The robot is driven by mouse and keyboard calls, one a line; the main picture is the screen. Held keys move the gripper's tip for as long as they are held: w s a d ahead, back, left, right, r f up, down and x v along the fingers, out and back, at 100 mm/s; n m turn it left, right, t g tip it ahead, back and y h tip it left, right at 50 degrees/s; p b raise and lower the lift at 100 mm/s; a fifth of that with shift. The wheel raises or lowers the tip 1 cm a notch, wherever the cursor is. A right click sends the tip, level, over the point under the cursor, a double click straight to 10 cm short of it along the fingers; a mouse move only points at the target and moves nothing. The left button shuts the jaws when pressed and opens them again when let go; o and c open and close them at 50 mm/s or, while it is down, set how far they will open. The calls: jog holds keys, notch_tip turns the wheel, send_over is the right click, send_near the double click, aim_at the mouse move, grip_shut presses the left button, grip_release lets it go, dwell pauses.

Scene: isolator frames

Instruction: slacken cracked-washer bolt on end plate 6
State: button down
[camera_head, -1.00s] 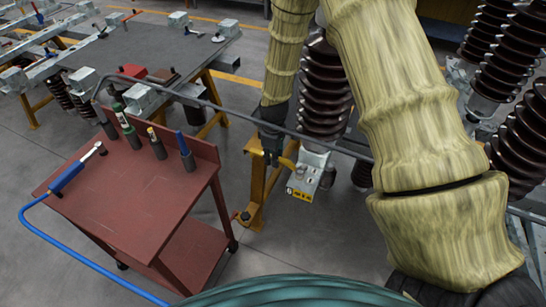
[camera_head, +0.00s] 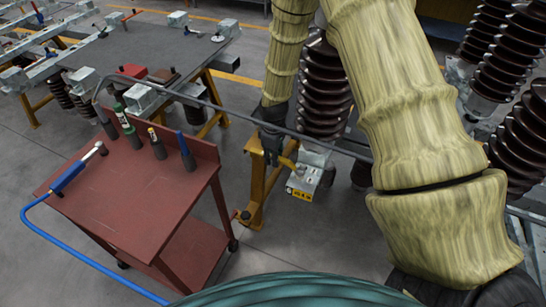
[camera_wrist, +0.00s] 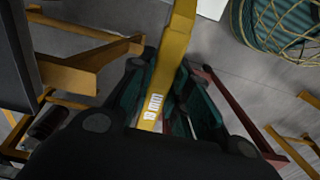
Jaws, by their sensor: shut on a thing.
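My gripper (camera_head: 272,145) is shut on a yellow tool (camera_head: 290,158), which looks like a flat wrench. In the wrist view the tool (camera_wrist: 155,100), with a white printed label, runs between the dark green fingers (camera_wrist: 150,115) and out past the top edge. In the head view the gripper is just left of a grey metal end block (camera_head: 307,178) with a yellow number tag (camera_head: 299,193), at the foot of a brown ribbed insulator (camera_head: 322,95). The tag's number is too small to read. The bolt and its washer cannot be made out, nor whether the tool touches them.
A red tool trolley (camera_head: 135,190) at left carries several upright holders and a blue-handled tool (camera_head: 70,177) with a blue hose. A yellow stand (camera_head: 257,185) is below my gripper. A grey workbench (camera_head: 150,55) is behind. More brown insulators (camera_head: 500,60) stand at right.

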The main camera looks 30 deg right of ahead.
jog(key=shift+f+b, duration=0.55)
jog(key=shift+f, duration=0.6)
dwell(0.5)
dwell(0.4)
jog(key=s+a+n+p, duration=0.3)
jog(key=s+n+p, duration=0.2)
jog(key=s+n, duration=0.4)
jog(key=n, duration=0.3)
jog(key=shift+s+a, duration=0.2)
jog(key=shift+s, duration=0.1)
jog(key=shift+r, duration=0.15)
dwell(0.4)
notch_tip(320, 180, up, 2)
jog(key=shift+p, duration=0.9)
